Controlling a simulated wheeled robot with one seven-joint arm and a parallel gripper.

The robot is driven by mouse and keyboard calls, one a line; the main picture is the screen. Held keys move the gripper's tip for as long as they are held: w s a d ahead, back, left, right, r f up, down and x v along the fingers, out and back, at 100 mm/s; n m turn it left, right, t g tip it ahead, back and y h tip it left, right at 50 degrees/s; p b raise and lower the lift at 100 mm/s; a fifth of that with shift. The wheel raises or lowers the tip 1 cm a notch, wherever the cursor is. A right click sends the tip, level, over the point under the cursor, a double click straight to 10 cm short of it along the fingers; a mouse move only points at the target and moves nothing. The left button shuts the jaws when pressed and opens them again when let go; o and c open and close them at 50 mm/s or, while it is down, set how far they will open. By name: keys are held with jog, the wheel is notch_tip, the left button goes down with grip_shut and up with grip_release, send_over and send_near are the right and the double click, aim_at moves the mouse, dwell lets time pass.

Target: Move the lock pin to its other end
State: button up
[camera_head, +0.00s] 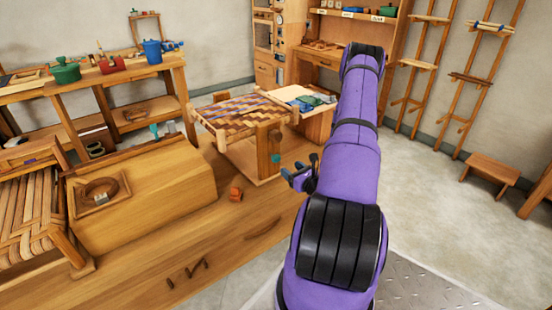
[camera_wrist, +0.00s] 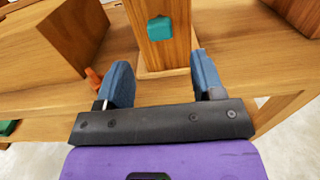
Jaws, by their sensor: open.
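A teal block-like piece (camera_wrist: 160,29), which looks like the lock pin, sits on the face of an upright wooden post (camera_wrist: 152,58) in the wrist view. In the head view, a small teal piece (camera_head: 276,158) shows low on the post (camera_head: 268,145) under the woven seat. My gripper (camera_wrist: 160,62) is open, its two blue fingers apart with nothing between them. The fingers point towards the post, below the teal piece and not around it. In the head view, my gripper (camera_head: 300,177) is right of the post and slightly lower. The pin's far end is hidden.
The woven seat (camera_head: 238,112) rests above the post on the wooden bench (camera_head: 235,235). A small orange object (camera_head: 236,194) lies on the bench left of my gripper. A large wooden box (camera_head: 145,195) stands further left. Open floor (camera_head: 440,215) is at the right.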

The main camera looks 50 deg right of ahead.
aim_at(278, 159)
jog(key=x, duration=1)
jog(key=shift+a, duration=0.1)
grip_shut()
jog(key=shift+v, duration=1.4)
grip_release()
jog(key=shift+s, duration=0.15)
jog(key=v, duration=1)
jog(key=shift+s, duration=0.3)
